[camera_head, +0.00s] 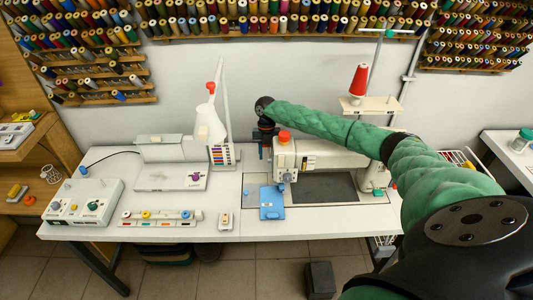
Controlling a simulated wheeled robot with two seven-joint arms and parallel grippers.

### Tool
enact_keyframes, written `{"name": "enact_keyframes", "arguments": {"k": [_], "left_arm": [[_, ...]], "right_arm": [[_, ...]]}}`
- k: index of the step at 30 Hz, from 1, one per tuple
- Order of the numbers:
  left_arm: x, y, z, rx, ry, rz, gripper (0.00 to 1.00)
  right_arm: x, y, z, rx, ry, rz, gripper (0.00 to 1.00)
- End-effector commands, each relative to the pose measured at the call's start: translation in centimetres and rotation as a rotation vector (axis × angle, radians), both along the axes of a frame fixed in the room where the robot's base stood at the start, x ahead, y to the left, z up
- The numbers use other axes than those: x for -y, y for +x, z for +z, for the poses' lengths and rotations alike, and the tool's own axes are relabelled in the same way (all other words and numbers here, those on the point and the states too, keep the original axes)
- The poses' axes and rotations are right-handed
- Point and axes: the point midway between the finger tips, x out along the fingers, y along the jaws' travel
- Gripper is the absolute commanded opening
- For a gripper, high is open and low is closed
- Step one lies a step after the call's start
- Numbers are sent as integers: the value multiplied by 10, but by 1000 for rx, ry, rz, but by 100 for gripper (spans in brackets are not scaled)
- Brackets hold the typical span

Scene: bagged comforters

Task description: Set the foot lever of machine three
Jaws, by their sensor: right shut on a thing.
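A white sewing machine (325,154) with a red-orange knob on top stands on the right part of the white table (240,225). Its head is at the left end, above a blue plate (271,202). My right arm reaches over the machine from the right. My right gripper (266,152) points down behind the left side of the machine head, shut on the small foot lever there. The lever itself is hidden by the gripper and the head. I cannot read a machine number. My left gripper is not in view.
A white bottle-like holder (209,125) with a red tip stands left of the head. A control box (85,201), a tray of coloured spools (160,217) and a small switch box (226,221) lie on the table. A red thread cone (359,80) stands behind the machine.

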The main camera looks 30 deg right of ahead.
Motion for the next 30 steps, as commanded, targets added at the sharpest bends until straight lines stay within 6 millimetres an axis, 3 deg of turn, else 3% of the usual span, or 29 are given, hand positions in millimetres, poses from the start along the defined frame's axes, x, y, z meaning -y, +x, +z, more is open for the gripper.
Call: {"name": "enact_keyframes", "arguments": {"k": [8,22,23,24,26,30], "left_arm": [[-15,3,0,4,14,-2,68],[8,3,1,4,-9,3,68],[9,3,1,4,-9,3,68],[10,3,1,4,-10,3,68],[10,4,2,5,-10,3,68],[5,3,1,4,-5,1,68]], "right_arm": [[-3,-3,-3,-8,2,5,0],[-3,-3,-2,-8,3,6,0],[-3,-3,-2,-8,3,6,35],[-3,-3,-2,-8,3,6,42],[-3,-2,-2,-7,2,5,54],[-2,-1,-1,-3,2,3,55]]}}
